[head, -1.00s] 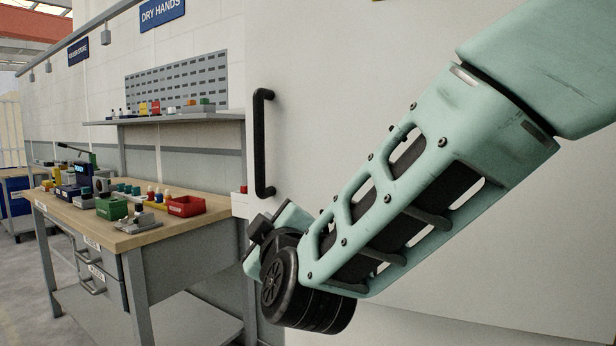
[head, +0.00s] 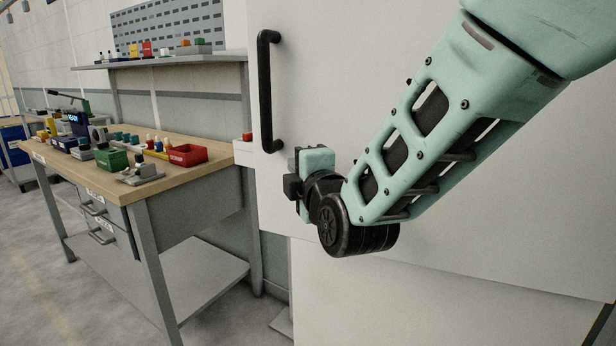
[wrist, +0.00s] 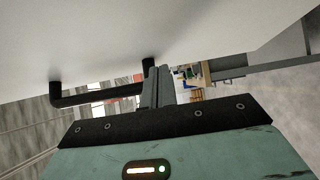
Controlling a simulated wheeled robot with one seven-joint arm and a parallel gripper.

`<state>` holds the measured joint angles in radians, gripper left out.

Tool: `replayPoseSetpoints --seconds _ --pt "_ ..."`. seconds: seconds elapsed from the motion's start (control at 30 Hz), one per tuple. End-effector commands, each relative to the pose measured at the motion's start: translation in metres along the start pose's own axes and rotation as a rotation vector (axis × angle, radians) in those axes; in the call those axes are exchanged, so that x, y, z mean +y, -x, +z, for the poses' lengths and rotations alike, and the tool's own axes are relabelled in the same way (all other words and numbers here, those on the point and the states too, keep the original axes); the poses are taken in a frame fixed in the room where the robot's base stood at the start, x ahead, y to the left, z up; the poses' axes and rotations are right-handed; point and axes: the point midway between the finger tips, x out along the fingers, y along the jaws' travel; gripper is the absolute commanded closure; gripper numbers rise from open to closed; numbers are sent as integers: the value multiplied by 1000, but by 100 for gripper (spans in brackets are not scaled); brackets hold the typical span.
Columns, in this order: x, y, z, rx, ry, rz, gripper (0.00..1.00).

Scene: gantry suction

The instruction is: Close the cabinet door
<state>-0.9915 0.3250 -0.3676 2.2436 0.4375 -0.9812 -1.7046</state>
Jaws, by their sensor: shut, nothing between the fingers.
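The cabinet door (head: 350,70) is a large white panel filling the right of the head view. Its black upright bar handle (head: 265,92) is near its left edge. The handle also shows in the wrist view (wrist: 98,98), with the pale door face above it. My gripper (head: 297,160) is at the door's front, just right of and slightly below the handle's lower end. In the wrist view its narrow fingers (wrist: 157,86) are together and empty, overlapping one handle end in the picture. I cannot tell whether they touch the door. My forearm hides part of the door.
A workbench (head: 205,177) with a wooden top stands left of the door, holding a red bin (head: 182,155), a green bin (head: 111,158) and small parts. A shelf (head: 160,61) is above it. Grey floor (head: 50,270) is open at lower left.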

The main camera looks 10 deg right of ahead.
Motion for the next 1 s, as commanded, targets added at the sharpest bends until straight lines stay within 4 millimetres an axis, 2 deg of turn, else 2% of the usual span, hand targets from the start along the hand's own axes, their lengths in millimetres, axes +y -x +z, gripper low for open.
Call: replayPoseSetpoints --seconds 0.03,0.23,0.77,1.0 --pt "0 -6 9 -6 -1 1 100" --pt "0 -21 24 -3 0 -1 100" --pt "0 -29 32 -13 -1 -1 100" --pt "2 -70 72 -113 1 -1 100"
